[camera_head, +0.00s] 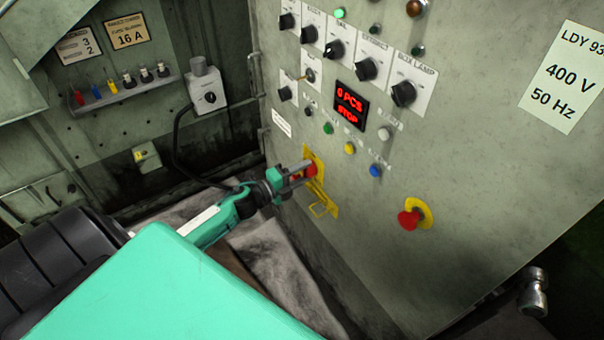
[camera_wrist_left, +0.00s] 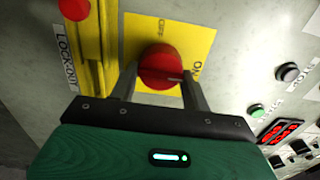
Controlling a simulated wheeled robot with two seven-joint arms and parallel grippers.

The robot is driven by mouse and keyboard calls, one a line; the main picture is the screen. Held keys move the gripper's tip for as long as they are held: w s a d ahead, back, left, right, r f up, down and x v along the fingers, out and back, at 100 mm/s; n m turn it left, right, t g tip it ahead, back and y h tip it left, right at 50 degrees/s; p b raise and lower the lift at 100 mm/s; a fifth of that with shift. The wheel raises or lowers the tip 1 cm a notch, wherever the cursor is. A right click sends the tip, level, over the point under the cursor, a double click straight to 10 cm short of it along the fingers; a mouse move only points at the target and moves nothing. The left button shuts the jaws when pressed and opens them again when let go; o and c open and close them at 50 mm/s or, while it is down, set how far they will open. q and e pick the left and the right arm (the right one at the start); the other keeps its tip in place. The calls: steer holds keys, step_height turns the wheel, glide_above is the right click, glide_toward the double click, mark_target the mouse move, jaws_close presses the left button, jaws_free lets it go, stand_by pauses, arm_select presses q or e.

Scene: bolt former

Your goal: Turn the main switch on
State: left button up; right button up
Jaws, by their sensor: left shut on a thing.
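The main switch is a red rotary knob (camera_wrist_left: 160,66) on a yellow plate (camera_wrist_left: 199,40). In the head view the red knob (camera_head: 311,171) shows at the lower left of the panel. My left gripper (camera_wrist_left: 160,82) has one finger on each side of the knob and is shut on it. In the head view my left gripper (camera_head: 300,174) reaches the panel from the left and partly hides the knob. The lettering on the plate is partly covered, so I cannot tell the knob's position. My right gripper is not in view.
A yellow lockout bracket (camera_wrist_left: 92,50) sits right beside the knob. A red mushroom button (camera_head: 409,219) is to the right on the panel. A display (camera_head: 350,104) reads "0 PCS STOP". Black knobs (camera_head: 403,93) and coloured buttons are above.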

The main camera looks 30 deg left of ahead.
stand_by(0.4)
arm_select(q)
steer(key=o, duration=1)
steer(key=shift+c, duration=0.2)
steer(key=shift+s, duration=0.1)
steer(key=v, duration=1.3)
steer(key=shift+s, duration=0.3)
steer(key=shift+a+f, duration=0.1)
steer(key=shift+a, duration=0.05)
